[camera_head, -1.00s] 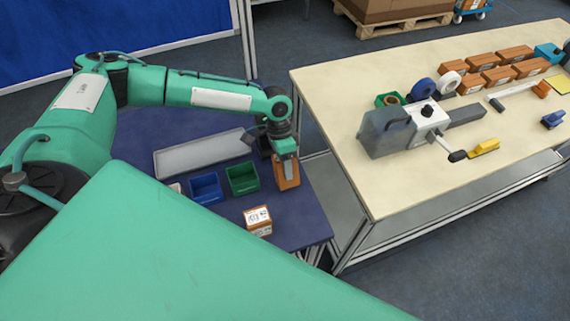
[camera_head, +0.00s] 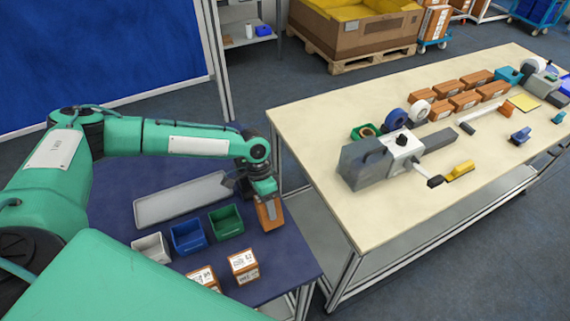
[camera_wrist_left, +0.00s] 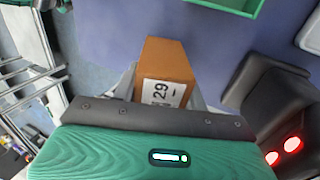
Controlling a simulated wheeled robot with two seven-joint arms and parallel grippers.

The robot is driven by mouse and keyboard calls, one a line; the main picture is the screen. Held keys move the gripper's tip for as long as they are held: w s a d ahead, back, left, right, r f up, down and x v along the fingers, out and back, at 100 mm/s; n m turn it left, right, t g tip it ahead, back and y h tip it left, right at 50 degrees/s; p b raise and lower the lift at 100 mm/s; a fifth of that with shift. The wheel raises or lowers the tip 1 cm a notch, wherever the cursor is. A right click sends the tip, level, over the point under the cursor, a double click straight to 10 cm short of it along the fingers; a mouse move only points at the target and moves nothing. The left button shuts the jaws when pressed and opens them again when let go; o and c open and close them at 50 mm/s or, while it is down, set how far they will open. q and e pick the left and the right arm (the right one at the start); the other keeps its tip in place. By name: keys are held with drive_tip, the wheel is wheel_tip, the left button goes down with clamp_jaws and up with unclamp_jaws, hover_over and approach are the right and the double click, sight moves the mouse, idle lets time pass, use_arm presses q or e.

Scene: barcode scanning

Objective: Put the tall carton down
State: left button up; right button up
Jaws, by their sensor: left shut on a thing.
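The tall carton (camera_head: 266,215) is brown and stands roughly upright between the fingers of my left gripper (camera_head: 266,198), at the right part of the blue table. My left gripper is shut on it from above. In the left wrist view the carton (camera_wrist_left: 165,62) shows its brown side and a white label with "29", between the two grey fingers. I cannot tell whether its base touches the table. My right gripper is in neither view.
The blue table (camera_head: 115,205) also carries a grey tray (camera_head: 180,200), a white bin (camera_head: 152,247), a blue bin (camera_head: 188,236), a green bin (camera_head: 226,221) and two small labelled cartons (camera_head: 243,265). A cream table (camera_head: 300,125) with a grey machine (camera_head: 372,165) stands to the right.

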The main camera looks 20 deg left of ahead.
use_arm(q)
drive_tip(key=shift+r, duration=0.35)
wheel_tip(320, 180, up, 18)
drive_tip(key=w+d+n+t+h+b, duration=0.1)
drive_tip(key=d+n+t, duration=0.1)
drive_tip(key=n, duration=0.6)
drive_tip(key=shift+d+t+b, duration=0.3)
drive_tip(key=shift+b, duration=0.05)
drive_tip(key=shift+w+f, duration=0.1)
drive_tip(key=shift+f, duration=0.05)
